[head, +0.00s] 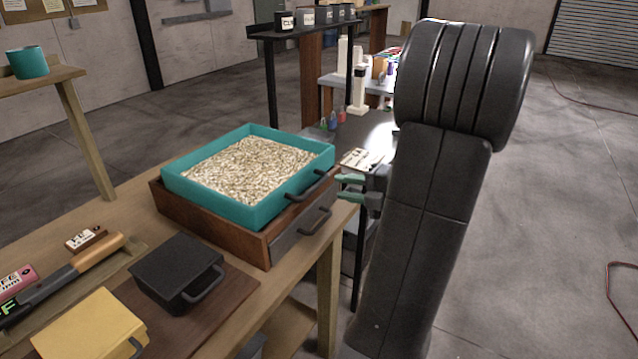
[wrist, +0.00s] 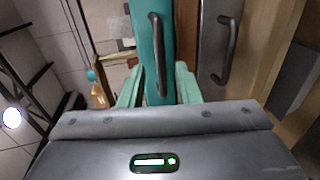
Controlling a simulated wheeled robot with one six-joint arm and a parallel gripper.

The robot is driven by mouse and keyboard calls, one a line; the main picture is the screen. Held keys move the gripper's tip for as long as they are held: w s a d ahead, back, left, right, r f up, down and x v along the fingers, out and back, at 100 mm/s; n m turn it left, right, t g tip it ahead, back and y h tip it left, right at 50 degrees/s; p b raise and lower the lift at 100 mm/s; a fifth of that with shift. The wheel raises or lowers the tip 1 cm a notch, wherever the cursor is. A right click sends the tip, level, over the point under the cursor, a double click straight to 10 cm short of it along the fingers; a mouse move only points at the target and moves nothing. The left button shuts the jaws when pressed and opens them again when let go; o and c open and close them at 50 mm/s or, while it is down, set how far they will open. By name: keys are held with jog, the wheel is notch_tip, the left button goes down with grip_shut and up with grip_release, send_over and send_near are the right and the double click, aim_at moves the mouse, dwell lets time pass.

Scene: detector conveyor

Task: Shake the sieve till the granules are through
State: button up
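The sieve (head: 240,205) is a teal square tray filled with pale granules (head: 248,168). It sits on top of a wooden box (head: 215,220) with a grey front. The sieve has a dark bar handle (head: 308,186), which also shows in the wrist view (wrist: 155,50). My gripper (head: 343,187) is open, its pale green fingers apart, just in front of the sieve's front face. In the wrist view my gripper (wrist: 160,80) has one finger on each side of the handle's line, with no grip on it visible. The inside of the box is hidden.
The box front has its own dark handle (head: 316,222), just below the sieve's. A black box (head: 175,270), a yellow box (head: 90,328) and a handheld detector (head: 70,270) lie nearby on the wooden table (head: 125,213). Open floor (head: 560,200) lies to the right.

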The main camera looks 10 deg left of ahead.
aim_at(322, 184)
jog(key=x, duration=0.7)
jog(key=shift+w+a, duration=0.1)
jog(key=shift+a, duration=0.2)
grip_shut()
